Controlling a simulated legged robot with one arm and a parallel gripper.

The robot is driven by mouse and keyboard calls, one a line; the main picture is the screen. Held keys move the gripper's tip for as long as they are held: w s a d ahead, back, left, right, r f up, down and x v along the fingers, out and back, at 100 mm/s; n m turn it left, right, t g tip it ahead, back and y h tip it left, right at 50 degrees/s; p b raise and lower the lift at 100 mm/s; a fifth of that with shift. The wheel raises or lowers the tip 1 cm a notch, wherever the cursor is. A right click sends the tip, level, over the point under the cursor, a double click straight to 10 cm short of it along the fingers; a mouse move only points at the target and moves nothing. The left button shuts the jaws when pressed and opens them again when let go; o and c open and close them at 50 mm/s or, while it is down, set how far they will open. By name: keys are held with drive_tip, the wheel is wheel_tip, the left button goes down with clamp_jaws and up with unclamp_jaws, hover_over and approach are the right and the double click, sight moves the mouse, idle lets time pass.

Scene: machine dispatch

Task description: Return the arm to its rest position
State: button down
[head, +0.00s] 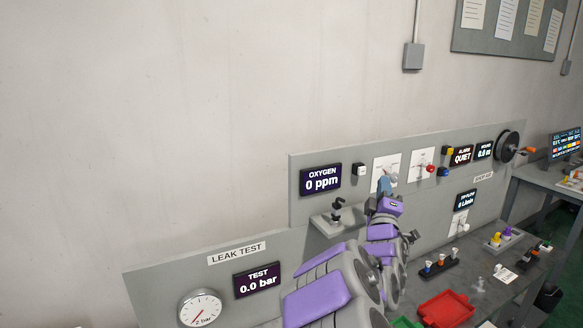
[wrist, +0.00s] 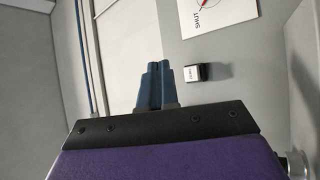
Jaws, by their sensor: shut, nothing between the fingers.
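My purple and grey arm reaches out over the bench from the bottom of the head view. My gripper (head: 384,184) is in front of the upper grey panel (head: 345,200), close to a white dial plate (head: 379,165). In the wrist view my gripper (wrist: 158,68) shows two blue fingers side by side, shut and empty. A small black and white switch block (wrist: 194,73) is to the right of the fingers, apart from them. A white plate marked SHUT (wrist: 205,17) is above it. Whether the fingertips touch the panel cannot be told.
The panel carries an oxygen display (head: 320,180) and a crank reel (head: 507,146). A small shelf with a black fitting (head: 337,212) is left of my arm. A red tray (head: 447,309) and a black valve row (head: 440,265) are right of it. The wall at upper left is bare.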

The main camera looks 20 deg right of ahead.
drive_tip(key=shift+f+g, duration=0.1)
drive_tip(key=shift+g, duration=0.2)
drive_tip(key=s+a+f+m+g+y, duration=0.4)
drive_tip(key=s+a+f+g+y, duration=0.15)
drive_tip(key=s+a+f, duration=0.45)
drive_tip(key=s+a+f+m+g+y, duration=0.5)
drive_tip(key=a+f, duration=0.3)
drive_tip(key=a, duration=0.4)
drive_tip(key=s+a+f+n+g+y, duration=0.1)
drive_tip(key=s+a+g, duration=0.3)
drive_tip(key=s+a, duration=0.3)
drive_tip(key=s+a+f+g+y, duration=0.1)
drive_tip(key=s+a+g, duration=0.4)
drive_tip(key=s, duration=1.3)
drive_tip(key=shift+s+a+f+n+y, duration=0.15)
drive_tip(key=shift+a+f+n+y, duration=0.35)
drive_tip(key=shift+a, duration=0.45)
